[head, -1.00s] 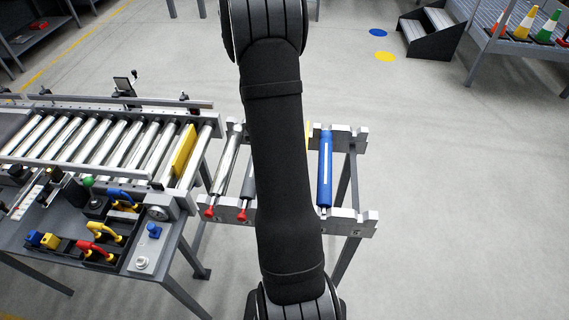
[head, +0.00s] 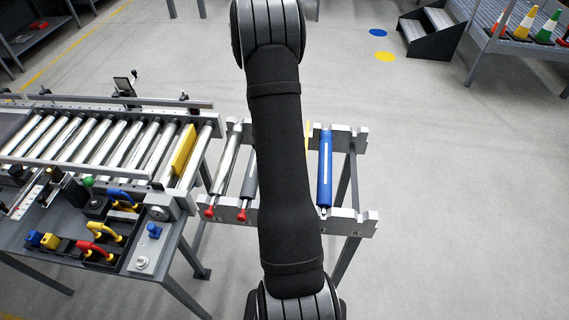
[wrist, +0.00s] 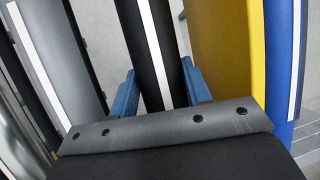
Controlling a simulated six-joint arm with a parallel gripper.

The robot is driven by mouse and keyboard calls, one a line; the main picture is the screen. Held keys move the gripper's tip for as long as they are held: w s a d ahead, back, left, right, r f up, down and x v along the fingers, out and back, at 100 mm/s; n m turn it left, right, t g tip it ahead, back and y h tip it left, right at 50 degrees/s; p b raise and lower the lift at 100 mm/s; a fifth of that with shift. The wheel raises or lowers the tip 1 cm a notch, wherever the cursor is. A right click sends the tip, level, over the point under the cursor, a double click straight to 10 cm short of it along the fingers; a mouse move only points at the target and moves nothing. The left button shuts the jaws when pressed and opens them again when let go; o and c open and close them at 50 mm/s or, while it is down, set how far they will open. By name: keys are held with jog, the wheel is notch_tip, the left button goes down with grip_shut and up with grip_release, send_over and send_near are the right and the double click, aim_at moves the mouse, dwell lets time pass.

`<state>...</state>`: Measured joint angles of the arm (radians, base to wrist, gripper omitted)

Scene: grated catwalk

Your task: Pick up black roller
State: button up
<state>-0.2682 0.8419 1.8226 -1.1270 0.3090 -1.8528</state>
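The black roller (wrist: 150,45) has a white stripe along its length and runs down the middle of the wrist view. My gripper (wrist: 160,82) has blue fingers, one on each side of this roller. The fingers look open around it, very close to its sides; whether they touch it is hard to tell. The roller's lower part is hidden behind the gripper body. In the head view my arm hides the black roller and the gripper.
A conveyor table (head: 180,205) stands left.

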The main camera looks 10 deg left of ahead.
jog(key=c, duration=0.5)
jog(key=shift+c, duration=0.2)
jog(key=shift+r, duration=0.15)
notch_tip(320, 180, up, 10)
jog(key=shift+f, duration=0.1)
